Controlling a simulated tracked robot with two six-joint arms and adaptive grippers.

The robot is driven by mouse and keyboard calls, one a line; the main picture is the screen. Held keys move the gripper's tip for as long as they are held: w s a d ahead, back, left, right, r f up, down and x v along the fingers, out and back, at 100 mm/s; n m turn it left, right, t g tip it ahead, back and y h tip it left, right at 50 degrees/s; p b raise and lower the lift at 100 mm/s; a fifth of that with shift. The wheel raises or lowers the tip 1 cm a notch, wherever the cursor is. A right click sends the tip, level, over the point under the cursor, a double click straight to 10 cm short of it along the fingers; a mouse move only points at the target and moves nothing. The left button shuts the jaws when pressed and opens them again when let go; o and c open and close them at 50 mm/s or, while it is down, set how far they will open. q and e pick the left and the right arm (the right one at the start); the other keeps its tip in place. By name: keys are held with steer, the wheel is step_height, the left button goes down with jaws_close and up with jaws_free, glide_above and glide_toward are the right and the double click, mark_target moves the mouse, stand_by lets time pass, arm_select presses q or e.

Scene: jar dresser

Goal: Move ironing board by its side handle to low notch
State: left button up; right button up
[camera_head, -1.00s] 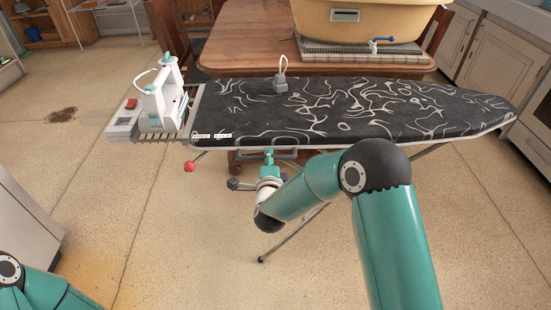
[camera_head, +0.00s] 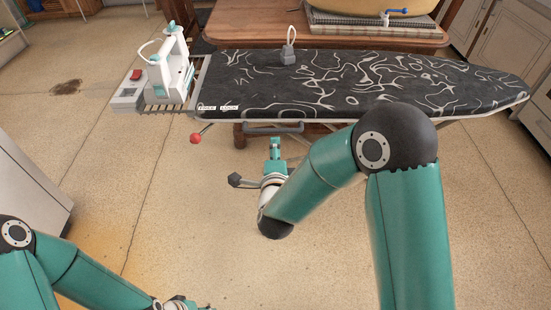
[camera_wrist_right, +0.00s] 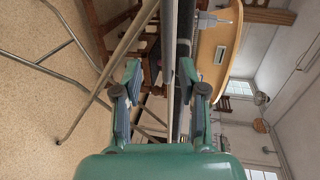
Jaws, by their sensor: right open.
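The ironing board (camera_head: 350,85) has a black cover with white squiggles. Its side handle (camera_head: 275,128), a grey bar, hangs under the near edge towards the left end. My right gripper (camera_head: 274,146) is open and empty just in front of and below the handle, with a small gap visible. In the right wrist view the open fingers (camera_wrist_right: 161,92) straddle the line of a grey bar (camera_wrist_right: 167,45), probably the handle, beside the board's edge. A red-knobbed lever (camera_head: 196,138) sticks out below the FREE and LOCK labels. The notches are not visible. My left gripper (camera_head: 187,304) is cut off at the bottom edge.
A white and teal iron (camera_head: 172,70) stands on the rack at the board's left end. A grey plug-like holder with a cord loop (camera_head: 288,52) sits on the board. A wooden table (camera_head: 240,22) is behind. The floor in front is open.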

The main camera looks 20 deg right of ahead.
steer(key=shift+v, duration=1.65)
steer(key=shift+d+f, duration=0.15)
steer(key=s+d+f+g+h, duration=0.1)
steer(key=s+d+f+g, duration=0.15)
steer(key=d+f, duration=0.65)
steer(key=s+a+f+n+g+y, duration=0.35)
steer(key=s+f+n, duration=0.2)
steer(key=f, duration=0.35)
steer(key=s+a+f+n+g+y, duration=0.3)
steer(key=s+f+n+g, duration=0.15)
steer(key=s+f, duration=0.35)
steer(key=s+a+f+n+g+y, duration=0.25)
steer(key=s+a+n+g, duration=0.2)
steer(key=s+n, duration=0.4)
step_height(320, 180, up, 18)
steer(key=p, duration=1.7)
steer(key=shift+w+a+n+t, duration=0.2)
steer(key=shift+w+n+t, duration=0.05)
steer(key=shift+n+t, duration=0.1)
